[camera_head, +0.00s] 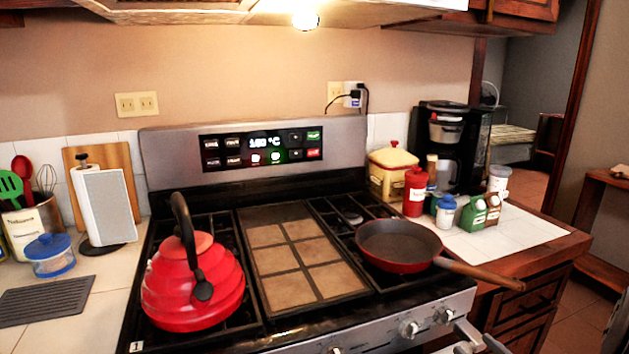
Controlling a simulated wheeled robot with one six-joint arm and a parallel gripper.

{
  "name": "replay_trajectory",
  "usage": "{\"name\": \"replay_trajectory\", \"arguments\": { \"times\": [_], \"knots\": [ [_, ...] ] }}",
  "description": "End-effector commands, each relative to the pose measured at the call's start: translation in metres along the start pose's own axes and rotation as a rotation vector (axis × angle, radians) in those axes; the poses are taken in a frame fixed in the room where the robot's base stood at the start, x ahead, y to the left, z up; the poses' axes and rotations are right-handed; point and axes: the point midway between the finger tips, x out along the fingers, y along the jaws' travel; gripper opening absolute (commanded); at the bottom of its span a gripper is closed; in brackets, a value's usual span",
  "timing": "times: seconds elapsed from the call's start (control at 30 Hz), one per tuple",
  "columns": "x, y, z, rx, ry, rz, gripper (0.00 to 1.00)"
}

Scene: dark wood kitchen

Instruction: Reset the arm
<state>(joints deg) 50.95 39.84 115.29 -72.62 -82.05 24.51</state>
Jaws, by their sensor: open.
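My gripper and arm do not show clearly in the head view. I cannot tell from this view how the arm is posed or where the gripper is. The stove (255,321) fills the middle of the view. A red kettle (193,281) with a black handle stands on its left burners. A dark pan (398,243) with a wooden handle sits on its right burners, and the handle sticks out past the stove's right side.
A coffee maker (452,140), a yellow canister (391,172), a red jar (415,191) and small bottles (474,214) crowd the right counter. A paper towel holder (103,207), a blue-lidded container (51,256) and a utensil crock (36,227) stand at left. Overhead cabinets (470,22) hang above.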

Motion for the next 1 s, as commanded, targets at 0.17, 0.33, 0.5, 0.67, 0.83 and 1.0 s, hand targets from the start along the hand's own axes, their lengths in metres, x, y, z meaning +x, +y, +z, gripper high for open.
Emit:
{"name": "replay_trajectory", "arguments": {
  "times": [0.17, 0.33, 0.5, 0.67, 0.83, 1.0],
  "knots": [
    [0.030, -0.001, 0.000, -0.001, 0.001, -0.004, 0.63],
    [0.060, -0.002, 0.000, 0.000, 0.001, -0.005, 0.63],
    [0.088, -0.001, 0.001, -0.018, 0.001, -0.002, 0.63],
    [0.085, 0.000, 0.003, -0.181, 0.003, 0.002, 0.63],
    [0.085, -0.001, 0.003, -0.349, 0.002, 0.002, 0.63],
    [0.085, -0.001, 0.003, -0.515, 0.002, 0.001, 0.63]
  ]
}}
